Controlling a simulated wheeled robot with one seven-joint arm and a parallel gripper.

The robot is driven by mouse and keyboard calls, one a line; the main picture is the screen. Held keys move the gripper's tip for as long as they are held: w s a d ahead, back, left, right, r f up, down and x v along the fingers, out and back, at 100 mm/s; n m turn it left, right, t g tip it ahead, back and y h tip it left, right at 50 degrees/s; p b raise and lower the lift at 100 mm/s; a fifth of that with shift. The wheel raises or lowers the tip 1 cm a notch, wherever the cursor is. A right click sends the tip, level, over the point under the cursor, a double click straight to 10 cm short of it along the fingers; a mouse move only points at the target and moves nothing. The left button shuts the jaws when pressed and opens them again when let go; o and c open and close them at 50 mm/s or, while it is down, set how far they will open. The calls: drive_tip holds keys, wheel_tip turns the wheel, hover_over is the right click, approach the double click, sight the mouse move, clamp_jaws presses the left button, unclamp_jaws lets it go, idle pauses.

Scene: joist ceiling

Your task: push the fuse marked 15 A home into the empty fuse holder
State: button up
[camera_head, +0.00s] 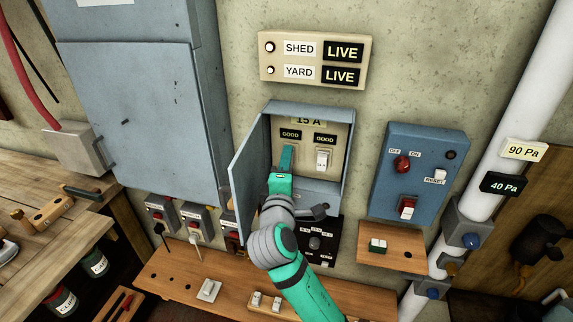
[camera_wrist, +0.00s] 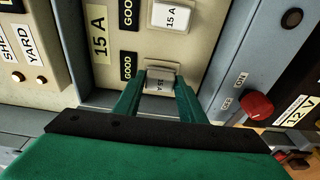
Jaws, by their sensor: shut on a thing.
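My gripper (camera_head: 286,160) reaches into the open grey fuse box (camera_head: 348,150) at its left holder position, below the left GOOD label (camera_head: 290,134). In the wrist view my gripper (camera_wrist: 159,92) has its two green fingers on either side of a pale fuse (camera_wrist: 160,77) and is shut on it. Its label is partly hidden but seems to read 15 A. The fuse is against or in the left holder; how deep it sits cannot be told. A second white fuse marked 15 A (camera_head: 322,160) sits in the right holder, also in the wrist view (camera_wrist: 171,17).
The box door (camera_head: 250,165) stands open at the left, close to my arm. A sign (camera_head: 314,60) above shows SHED and YARD both LIVE. A blue switch box (camera_head: 422,170) is to the right. A wooden shelf (camera_head: 190,270) with switches lies below.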

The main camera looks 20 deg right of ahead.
drive_tip(key=shift+w+d, duration=0.25)
drive_tip(key=shift+w, duration=0.05)
drive_tip(key=o, duration=1.3)
drive_tip(key=shift+c, duration=0.2)
